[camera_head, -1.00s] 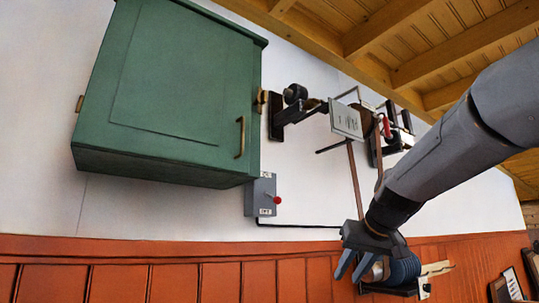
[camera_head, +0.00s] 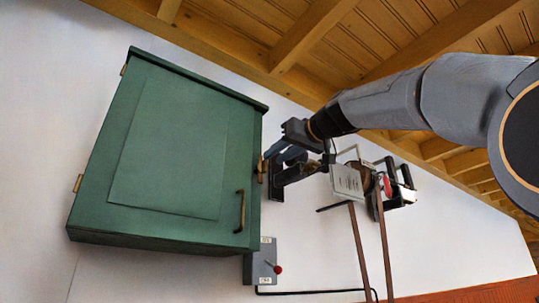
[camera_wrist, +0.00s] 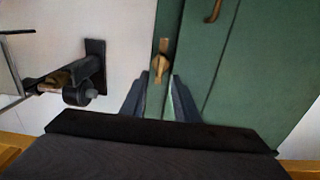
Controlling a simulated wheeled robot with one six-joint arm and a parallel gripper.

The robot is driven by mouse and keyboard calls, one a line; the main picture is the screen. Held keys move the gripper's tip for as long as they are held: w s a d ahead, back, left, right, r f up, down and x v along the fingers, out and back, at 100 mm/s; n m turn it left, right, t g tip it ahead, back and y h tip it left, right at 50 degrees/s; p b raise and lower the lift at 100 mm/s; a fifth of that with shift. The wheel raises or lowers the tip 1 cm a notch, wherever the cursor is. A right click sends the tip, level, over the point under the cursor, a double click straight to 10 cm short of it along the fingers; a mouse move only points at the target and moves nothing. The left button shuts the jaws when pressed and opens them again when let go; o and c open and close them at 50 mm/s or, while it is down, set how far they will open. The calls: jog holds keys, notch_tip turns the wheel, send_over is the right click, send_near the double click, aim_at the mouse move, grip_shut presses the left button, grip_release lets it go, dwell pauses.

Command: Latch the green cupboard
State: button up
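The green cupboard (camera_head: 175,140) hangs on the white wall, its door looking closed. A brass pull handle (camera_head: 240,211) is on the door's right side and also shows at the top of the wrist view (camera_wrist: 213,10). The small brass latch (camera_wrist: 158,66) sits at the cupboard's edge; in the head view the latch (camera_head: 261,170) is partly hidden by my gripper. My gripper (camera_head: 275,157) is right beside it. In the wrist view my gripper (camera_wrist: 158,92) is open, one finger on each side of the latch's lower end. I cannot tell whether they touch it.
A dark wall bracket with a round black knob (camera_wrist: 80,92) stands close beside the latch. A hanging label plate (camera_head: 347,182) and press parts are to the right. A grey switch box with a red knob (camera_head: 263,262) is below the cupboard's right corner. Wooden beams (camera_head: 330,40) run overhead.

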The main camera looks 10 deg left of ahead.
aim_at(267, 162)
jog(key=shift+p+x, duration=0.9)
jog(key=shift+x, duration=1.05)
grip_shut()
